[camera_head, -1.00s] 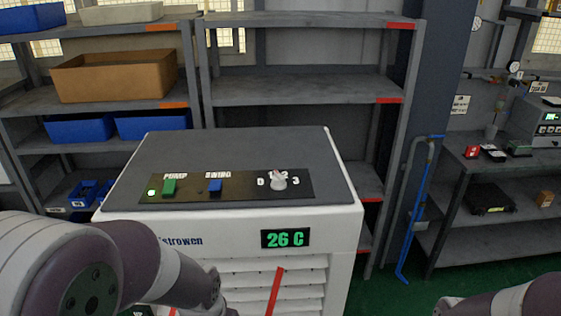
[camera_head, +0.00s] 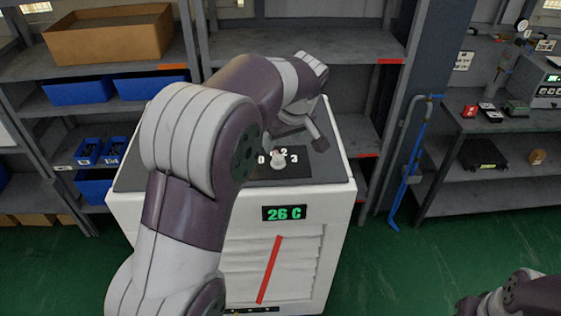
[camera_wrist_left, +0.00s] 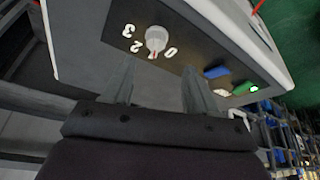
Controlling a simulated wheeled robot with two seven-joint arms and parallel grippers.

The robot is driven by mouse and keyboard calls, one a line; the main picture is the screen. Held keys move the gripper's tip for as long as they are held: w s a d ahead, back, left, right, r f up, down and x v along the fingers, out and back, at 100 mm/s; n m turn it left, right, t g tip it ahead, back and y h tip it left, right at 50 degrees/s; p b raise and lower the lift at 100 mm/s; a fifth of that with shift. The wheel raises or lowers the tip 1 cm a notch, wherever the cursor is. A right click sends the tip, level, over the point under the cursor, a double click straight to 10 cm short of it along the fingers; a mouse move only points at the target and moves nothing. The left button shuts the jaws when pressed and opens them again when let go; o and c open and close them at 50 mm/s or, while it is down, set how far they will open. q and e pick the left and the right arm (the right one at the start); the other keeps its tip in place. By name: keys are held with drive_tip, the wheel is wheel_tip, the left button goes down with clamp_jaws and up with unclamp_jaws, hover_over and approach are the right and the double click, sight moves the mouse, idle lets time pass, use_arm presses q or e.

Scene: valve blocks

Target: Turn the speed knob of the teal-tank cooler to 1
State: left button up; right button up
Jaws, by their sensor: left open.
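The white speed knob (camera_head: 278,160) stands on the dark panel on top of the white cooler (camera_head: 335,215). The knob also shows in the left wrist view (camera_wrist_left: 156,38), with 0, 2 and 3 around it. A small reddish mark on the knob's edge lies between 0 and 2; I cannot read a 1 there. My left gripper (camera_head: 300,137) is above the cooler top, just behind the knob. In the left wrist view its fingers (camera_wrist_left: 159,78) are apart and empty, not touching the knob. No teal tank shows. My right gripper is out of view.
The cooler's display (camera_head: 284,213) reads 26 C. In the left wrist view, a blue switch (camera_wrist_left: 216,71) and a green switch (camera_wrist_left: 244,88) share the panel. Shelves (camera_head: 350,42) stand behind the cooler. Green floor (camera_head: 375,270) is clear to its right.

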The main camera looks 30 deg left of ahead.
sight(278, 155)
use_arm(q)
drive_tip(key=x, duration=0.1)
drive_tip(key=b+x, duration=0.1)
drive_tip(key=x, duration=0.3)
drive_tip(key=shift+w+d+f, duration=0.1)
drive_tip(key=shift+w+d, duration=0.15)
drive_tip(key=shift+w, duration=0.15)
drive_tip(key=shift+w+a+f+p, duration=0.2)
drive_tip(key=shift+w+p, duration=0.1)
drive_tip(key=shift+p, duration=0.2)
drive_tip(key=shift+a+f, duration=0.1)
drive_tip(key=shift+f, duration=0.3)
drive_tip(key=shift+s+a+f, duration=0.2)
drive_tip(key=shift+s+f, duration=0.1)
drive_tip(key=shift+s, duration=0.05)
drive_tip(key=shift+w+d, duration=0.1)
drive_tip(key=shift+w, duration=0.15)
drive_tip(key=c, duration=1)
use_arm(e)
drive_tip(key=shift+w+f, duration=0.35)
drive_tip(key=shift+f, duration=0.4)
